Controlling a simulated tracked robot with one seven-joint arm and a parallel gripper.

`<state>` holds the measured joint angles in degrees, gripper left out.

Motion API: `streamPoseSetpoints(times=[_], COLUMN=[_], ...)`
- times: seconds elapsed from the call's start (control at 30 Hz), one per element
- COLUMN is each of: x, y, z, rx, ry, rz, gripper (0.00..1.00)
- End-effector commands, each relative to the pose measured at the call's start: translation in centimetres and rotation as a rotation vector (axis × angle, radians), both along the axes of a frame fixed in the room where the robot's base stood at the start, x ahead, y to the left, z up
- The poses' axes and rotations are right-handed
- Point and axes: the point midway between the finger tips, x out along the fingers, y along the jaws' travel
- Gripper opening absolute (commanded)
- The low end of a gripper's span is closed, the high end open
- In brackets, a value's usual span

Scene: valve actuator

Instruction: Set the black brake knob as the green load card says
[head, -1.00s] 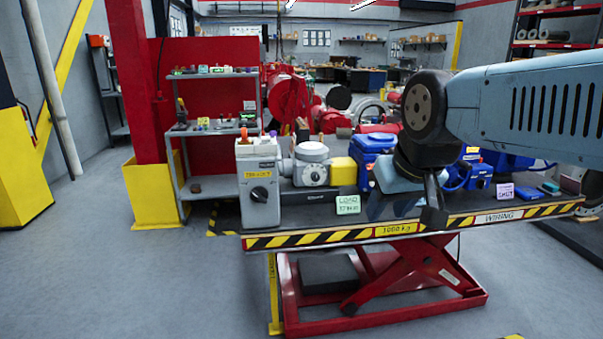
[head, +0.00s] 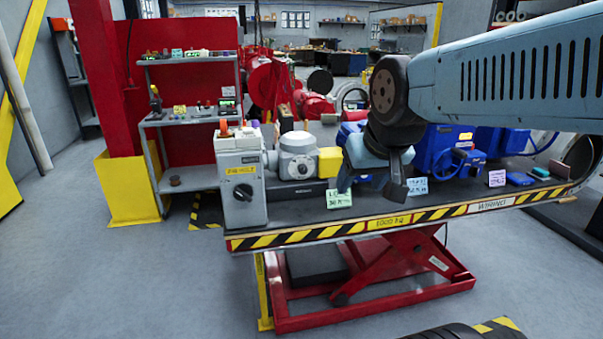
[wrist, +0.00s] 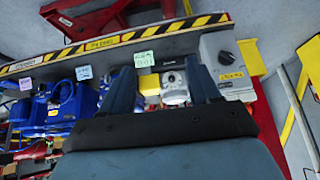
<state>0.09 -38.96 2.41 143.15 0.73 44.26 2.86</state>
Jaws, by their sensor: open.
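The black brake knob (head: 243,192) is on the front of a grey box (head: 252,213) at the left end of the lift table, below a yellow label. It also shows in the wrist view (wrist: 225,58), upper right. The green load card (head: 339,199) stands at the table's front edge, right of the box; in the wrist view (wrist: 145,58) its writing is too small to read. My gripper (head: 370,192) is open and empty, right of the card and apart from the knob. In the wrist view its two fingers (wrist: 160,66) are spread.
A grey motor with a yellow end (head: 329,162) sits between box and card. Blue valve units (head: 440,150), a blue card (head: 417,187) and a pink card (head: 497,178) are further right. A grey shelf (head: 190,120) stands behind left. The floor at front left is clear.

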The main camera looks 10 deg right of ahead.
Motion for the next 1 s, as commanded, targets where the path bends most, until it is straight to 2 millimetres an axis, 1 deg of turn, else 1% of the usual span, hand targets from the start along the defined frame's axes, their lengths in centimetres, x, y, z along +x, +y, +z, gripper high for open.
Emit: streamPoseSetpoints(times=[0.03, 0.07, 0.2, 0.4, 0.5, 0.7, 0.8, 1.0], x=[1.6, 2.6, 7.8, 14.5, 17.5, 22.8, 25.0, 28.5], y=[0.0, 0.0, 0.0, 0.0, -0.1, -0.2, -0.2, -0.1], z=[-0.5, -0.7, -1.8, -3.9, -5.1, -7.7, -9.2, -12.3], rx=[0.004, 0.008, 0.024, 0.052, 0.066, 0.094, 0.104, 0.130], ry=[-0.016, -0.033, -0.124, -0.254, -0.319, -0.451, -0.516, -0.648], rz=[-0.006, -0.010, -0.029, -0.057, -0.071, -0.097, -0.107, -0.121], gripper=[0.62, 0.62, 0.62, 0.62, 0.62, 0.62, 0.62, 0.62])
